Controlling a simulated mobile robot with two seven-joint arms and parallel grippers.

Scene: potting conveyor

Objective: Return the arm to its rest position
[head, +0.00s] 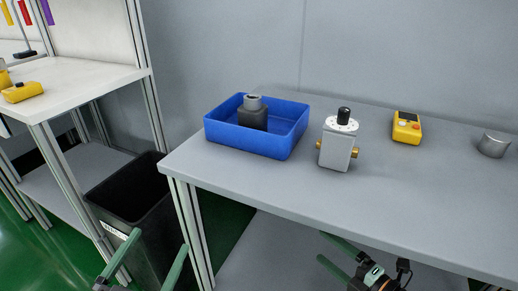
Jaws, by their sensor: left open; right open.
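My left gripper (149,262) is at the bottom left, in front of the black bin. Its two green fingers are spread apart with nothing between them. My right gripper (337,257) is at the bottom, right of the middle, in front of the table's front edge and lower in the picture than the tabletop. Its green fingers are apart and empty. Most of both arms is out of the picture.
A grey table (264,182) holds a blue tray (243,145) with a dark grey part (252,117) in it, a white device with a black knob (337,146), a yellow device (406,128) and a metal cylinder (493,145). A black bin (140,217) stands left, beside a white bench (75,87).

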